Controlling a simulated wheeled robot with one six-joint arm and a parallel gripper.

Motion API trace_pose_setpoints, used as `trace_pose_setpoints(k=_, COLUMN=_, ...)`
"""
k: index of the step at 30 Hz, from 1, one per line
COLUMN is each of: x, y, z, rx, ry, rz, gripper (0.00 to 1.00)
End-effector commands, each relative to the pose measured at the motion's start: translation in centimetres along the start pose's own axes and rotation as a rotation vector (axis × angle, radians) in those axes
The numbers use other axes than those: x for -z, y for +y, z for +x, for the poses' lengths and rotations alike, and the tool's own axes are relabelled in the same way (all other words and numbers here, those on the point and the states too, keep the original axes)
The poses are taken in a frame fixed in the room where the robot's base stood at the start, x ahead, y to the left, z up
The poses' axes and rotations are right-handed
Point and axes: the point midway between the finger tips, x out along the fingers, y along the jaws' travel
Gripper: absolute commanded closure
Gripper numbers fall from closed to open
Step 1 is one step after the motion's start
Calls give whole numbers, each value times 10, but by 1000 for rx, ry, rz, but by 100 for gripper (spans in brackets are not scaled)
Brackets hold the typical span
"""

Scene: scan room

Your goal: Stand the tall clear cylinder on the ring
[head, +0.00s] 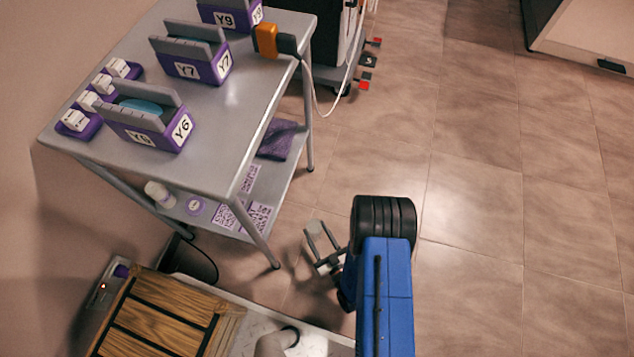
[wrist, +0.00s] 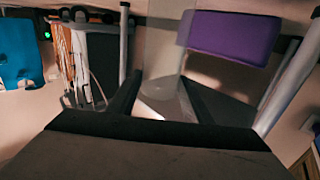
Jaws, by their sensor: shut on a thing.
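My gripper (head: 322,245) hangs over the floor, right of the grey cart's front leg in the head view. In the wrist view its two dark fingers (wrist: 160,98) are shut on a pale see-through thing (wrist: 166,62), which looks like the tall clear cylinder. Its outline is faint, and its ends are hard to make out. In the head view the cylinder can hardly be told from the floor.
The grey cart (head: 236,110) carries purple Y6 (head: 150,130), Y7 (head: 192,62) and Y9 (head: 228,14) holders. Its lower shelf has a white bottle (head: 160,194), a purple-and-white disc (head: 194,206) and printed code sheets. A slatted wooden thing (head: 160,318) lies bottom left. Floor on the right is clear.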

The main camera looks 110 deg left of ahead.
Motion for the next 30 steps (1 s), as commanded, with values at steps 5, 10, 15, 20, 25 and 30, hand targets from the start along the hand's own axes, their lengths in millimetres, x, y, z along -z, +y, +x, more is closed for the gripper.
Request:
trace_pose_setpoints(k=5, x=0, y=0, z=0, rx=0, ry=1, rz=0, gripper=100)
trace_pose_setpoints(k=10, x=-2, y=0, z=0, rx=0, ry=0, rz=0, gripper=36)
trace_pose_setpoints(k=15, x=-2, y=0, z=0, rx=0, ry=0, rz=0, gripper=36)
trace_pose_setpoints(k=20, x=-1, y=0, z=0, rx=0, ry=0, rz=0, gripper=36)
trace_pose_setpoints(k=25, x=0, y=1, z=-14, rx=-1, ry=-2, rz=1, gripper=36)
trace_pose_setpoints(k=30, x=-1, y=1, z=-45, rx=-4, ry=-3, rz=2, gripper=36)
